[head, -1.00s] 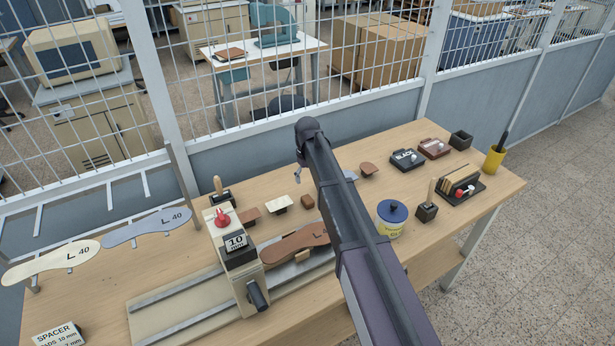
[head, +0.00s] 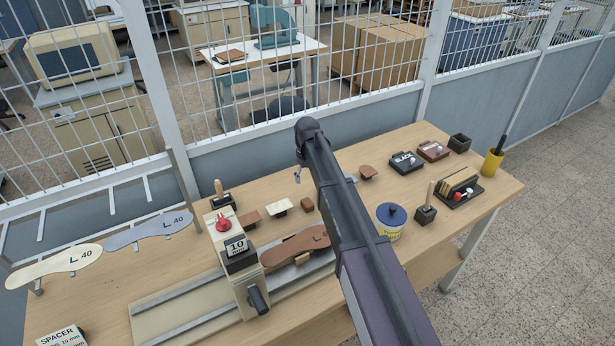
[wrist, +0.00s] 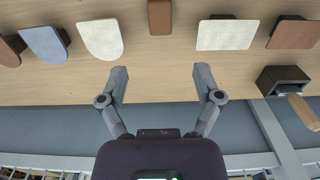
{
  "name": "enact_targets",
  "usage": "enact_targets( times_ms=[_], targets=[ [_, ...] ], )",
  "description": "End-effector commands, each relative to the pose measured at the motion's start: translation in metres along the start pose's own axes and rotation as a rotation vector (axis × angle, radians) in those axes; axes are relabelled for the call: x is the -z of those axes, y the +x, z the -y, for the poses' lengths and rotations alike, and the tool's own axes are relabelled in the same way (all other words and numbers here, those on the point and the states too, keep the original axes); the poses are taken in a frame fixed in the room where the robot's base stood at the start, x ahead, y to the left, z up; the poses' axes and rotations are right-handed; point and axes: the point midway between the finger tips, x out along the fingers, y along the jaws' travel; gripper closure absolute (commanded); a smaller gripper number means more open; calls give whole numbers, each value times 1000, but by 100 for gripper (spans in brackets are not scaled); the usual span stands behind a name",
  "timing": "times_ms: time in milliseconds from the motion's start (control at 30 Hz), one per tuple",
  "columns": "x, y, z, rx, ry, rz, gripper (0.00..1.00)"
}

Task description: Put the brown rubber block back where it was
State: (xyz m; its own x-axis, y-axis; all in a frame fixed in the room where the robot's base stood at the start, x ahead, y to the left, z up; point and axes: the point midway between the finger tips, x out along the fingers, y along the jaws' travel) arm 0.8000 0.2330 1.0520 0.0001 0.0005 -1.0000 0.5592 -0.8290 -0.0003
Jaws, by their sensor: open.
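The brown rubber block (head: 307,204) is a small block on the wooden table, right of a white square-ended piece (head: 279,207) in the head view. In the wrist view the block (wrist: 160,17) lies at the top edge, partly cut off by the frame. My gripper (wrist: 160,75) is open and empty. Its two fingers point at the table near the block, one to each side of its line, and do not touch it. In the head view my arm hides most of the gripper.
A brown piece (wrist: 295,32) and a white piece (wrist: 228,34) lie to one side of the block, rounded cream (wrist: 101,38) and blue-grey (wrist: 45,43) pieces to the other. A dark holder (wrist: 283,78) stands near the right finger. A wire-mesh partition (head: 270,130) runs behind the table.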

Motion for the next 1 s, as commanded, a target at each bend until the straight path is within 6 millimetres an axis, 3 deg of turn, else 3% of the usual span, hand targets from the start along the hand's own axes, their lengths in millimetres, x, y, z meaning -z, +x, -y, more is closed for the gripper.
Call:
enact_targets(
  times_ms=[167,267,367,700,833,1000],
  targets=[
    [-21,0,-6,0,29,0,17],
    [-50,0,-14,0,73,0,17],
    [-94,0,-25,0,140,1,17],
    [-273,0,-46,-1,443,1,17],
    [-320,0,-46,-1,530,1,17],
    [-347,0,-46,-1,588,1,17]
  ],
)
